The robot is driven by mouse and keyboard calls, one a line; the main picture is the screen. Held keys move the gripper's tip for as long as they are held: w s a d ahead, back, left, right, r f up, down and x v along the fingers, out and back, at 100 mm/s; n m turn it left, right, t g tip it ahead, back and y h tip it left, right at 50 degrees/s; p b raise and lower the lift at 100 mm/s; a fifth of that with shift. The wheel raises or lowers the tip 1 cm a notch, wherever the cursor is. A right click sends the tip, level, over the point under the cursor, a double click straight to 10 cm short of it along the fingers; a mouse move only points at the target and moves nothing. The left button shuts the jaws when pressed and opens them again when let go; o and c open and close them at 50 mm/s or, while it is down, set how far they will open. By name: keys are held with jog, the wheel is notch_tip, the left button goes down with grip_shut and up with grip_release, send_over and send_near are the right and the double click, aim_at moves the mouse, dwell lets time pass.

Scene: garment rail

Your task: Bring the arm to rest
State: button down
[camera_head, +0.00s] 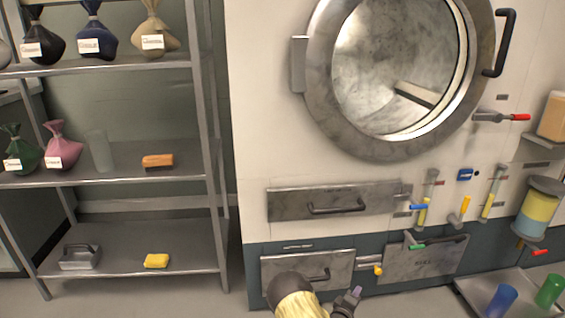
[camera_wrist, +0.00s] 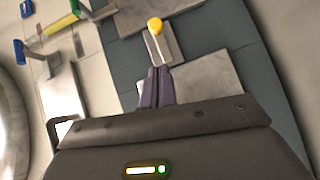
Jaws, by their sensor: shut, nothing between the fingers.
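My gripper (camera_head: 352,294) shows at the bottom middle of the head view, low in front of the machine's lower panels. In the wrist view its two fingers (camera_wrist: 156,84) are together, with nothing between them. Past the fingertips in the wrist view is a grey plate with a yellow knob (camera_wrist: 155,25). The same yellow knob (camera_head: 378,270) is beside the lower left drawer (camera_head: 300,270) in the head view. I cannot tell whether the fingers touch the plate.
A large machine with a round door (camera_head: 318,110) fills the middle. A metal shelf unit (camera_head: 110,245) with tied bags, a glass and a yellow block (camera_head: 157,260) stands left. A tray (camera_head: 470,300) with a blue cup (camera_head: 501,300) and a green cup (camera_head: 549,291) is at the lower right.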

jog(key=s+a+r+m+g+y+p, duration=0.2)
jog(key=s+r+m+p, duration=0.1)
jog(key=r, duration=0.5)
jog(key=s+a+r+m+g+y+p, duration=0.2)
jog(key=s+r+y, duration=0.1)
jog(key=r, duration=0.5)
jog(key=s+a+r+m+g+y+p, duration=0.2)
jog(key=s+a+r+m+g+p, duration=0.1)
jog(key=r, duration=0.4)
jog(key=s+a+r+m+g+y+p, duration=0.3)
jog(key=s+r+p, duration=0.4)
jog(key=s+r, duration=1.4)
notch_tip(320, 180, up, 35)
jog(key=s+a+n+g+p, duration=0.1)
jog(key=p, duration=3.6)
jog(key=shift+s, duration=0.1)
